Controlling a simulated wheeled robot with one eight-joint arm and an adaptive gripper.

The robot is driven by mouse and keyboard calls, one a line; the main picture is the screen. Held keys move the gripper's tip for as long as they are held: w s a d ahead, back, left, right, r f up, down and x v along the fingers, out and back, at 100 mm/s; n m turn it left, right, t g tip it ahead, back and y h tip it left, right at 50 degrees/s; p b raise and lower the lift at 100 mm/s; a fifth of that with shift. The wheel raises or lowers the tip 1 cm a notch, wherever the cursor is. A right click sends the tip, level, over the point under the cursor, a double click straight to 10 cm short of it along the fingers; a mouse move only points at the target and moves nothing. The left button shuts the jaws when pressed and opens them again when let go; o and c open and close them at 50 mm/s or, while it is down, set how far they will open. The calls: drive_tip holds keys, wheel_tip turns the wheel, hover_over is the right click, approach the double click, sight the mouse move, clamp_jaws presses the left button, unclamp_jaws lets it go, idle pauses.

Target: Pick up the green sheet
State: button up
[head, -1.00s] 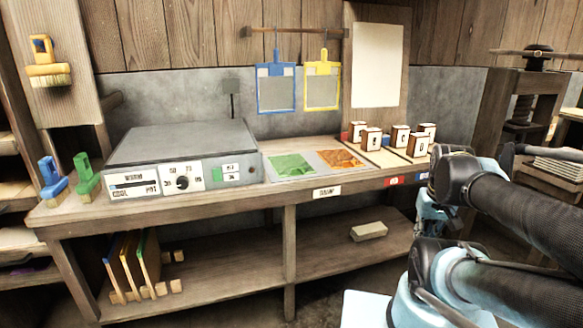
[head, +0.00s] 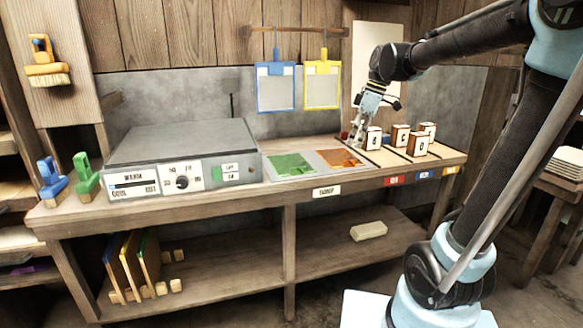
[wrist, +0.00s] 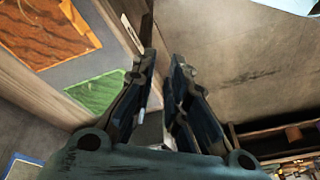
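The green sheet (head: 290,166) lies flat on a grey mat on the bench, left of the orange sheet (head: 340,158). In the wrist view the green sheet (wrist: 97,93) is left of my fingers, with the orange sheet (wrist: 45,32) at the upper left. My gripper (head: 354,140) is over the right part of the bench, beside the lettered blocks and right of both sheets. In the wrist view the fingers of my gripper (wrist: 164,60) are apart with nothing held between them.
Lettered blocks (head: 400,136) stand close right of my gripper. A blue frame (head: 276,87) and a yellow frame (head: 322,85) hang behind the sheets. A grey warming box (head: 180,150) stands to their left. The space directly above the green sheet looks clear.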

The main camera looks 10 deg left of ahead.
drive_tip(key=w+a+r+n+g, duration=0.1)
drive_tip(key=w+a+r+n, duration=0.2)
drive_tip(key=a, duration=0.4)
drive_tip(key=w+a+n+g, duration=0.1)
drive_tip(key=w+a+n, duration=0.25)
drive_tip(key=a, duration=0.25)
drive_tip(key=shift+n+y, duration=0.25)
drive_tip(key=shift+y, duration=0.15)
drive_tip(key=x, duration=1.7)
drive_tip(key=shift+w+a+f, duration=0.2)
drive_tip(key=shift+c, duration=0.5)
clamp_jaws()
drive_tip(key=shift+r, duration=0.15)
